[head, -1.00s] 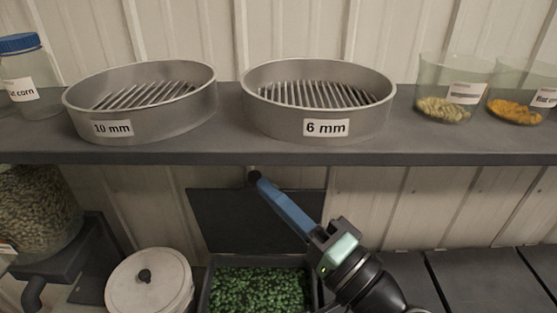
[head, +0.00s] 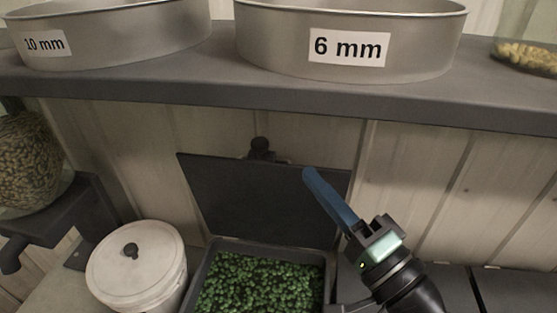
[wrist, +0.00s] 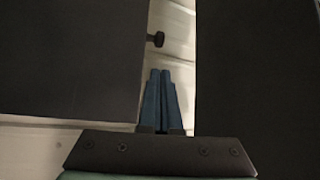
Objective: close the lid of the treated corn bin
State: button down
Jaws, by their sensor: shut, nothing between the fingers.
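The treated corn bin (head: 212,268) is open and full of green-coated kernels (head: 258,284). Its dark lid (head: 235,200) stands up at the back, leaning near the wall, with a black knob (head: 260,147) at its top edge. My gripper (head: 310,174) is shut and empty; its blue fingers overlap the right part of the lid in the head view. In the wrist view the shut fingers (wrist: 160,75) point into a gap beside a dark panel, seemingly the lid (wrist: 70,60), with the knob (wrist: 155,39) beyond the tips. Contact with the lid cannot be told.
A grey shelf (head: 300,98) hangs above the lid, carrying the 10 mm sieve (head: 120,35) and 6 mm sieve (head: 350,45). A white lidded bucket (head: 135,265) stands left of the bin. Another dark panel (wrist: 260,70) borders the gap in the wrist view. Dark closed lids lie to the right.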

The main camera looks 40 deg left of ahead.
aim_at(278, 177)
jog(key=p+x, duration=0.1)
jog(key=x, duration=0.3)
jog(key=p+x, duration=0.2)
jog(key=x, duration=0.3)
jog(key=shift+s+a, duration=0.1)
jog(key=shift+s, duration=0.1)
jog(key=shift+w+a, duration=0.2)
jog(key=shift+a, duration=0.15)
jog(key=shift+s+f, duration=0.1)
jog(key=shift+s, duration=0.05)
